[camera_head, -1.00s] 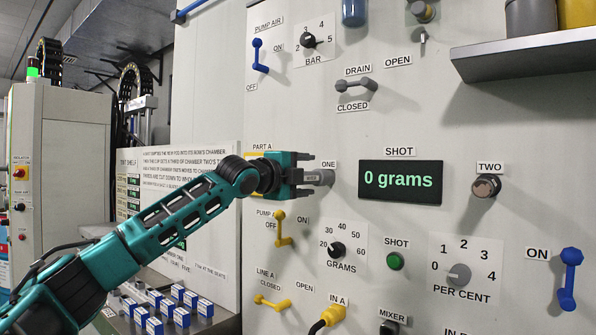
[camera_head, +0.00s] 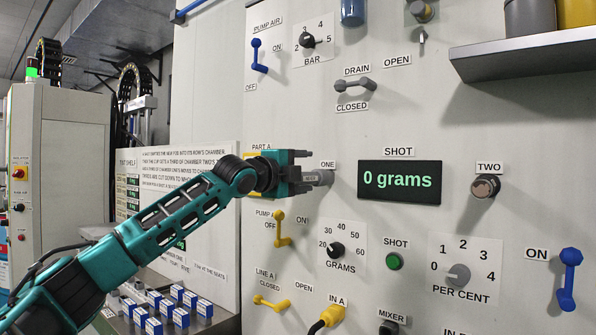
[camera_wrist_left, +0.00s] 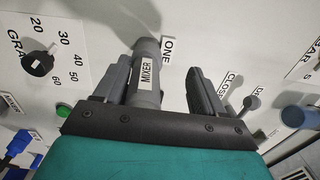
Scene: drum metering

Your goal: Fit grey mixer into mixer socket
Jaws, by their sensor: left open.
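The grey mixer (camera_head: 323,178) is a short cylinder sticking out from the panel beside the ONE label. In the left wrist view the mixer (camera_wrist_left: 147,72) shows its MIXER tag, its far end against the panel. How deep it sits in any socket there is hidden. My left gripper (camera_head: 307,171) is open around the mixer, one finger on each side. In the left wrist view the mixer lies close to the left finger, with a clear gap to the right one; whether it touches the left finger I cannot tell. My right gripper is not in view.
A second panel label reading MIXER (camera_head: 391,317) has a dark fitting (camera_head: 388,328) below it. A brown-ended fitting (camera_head: 485,187) sits under TWO. The SHOT display (camera_head: 399,181) reads 0 grams. A yellow lever (camera_head: 281,230) and grams dial (camera_head: 336,250) lie below my gripper.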

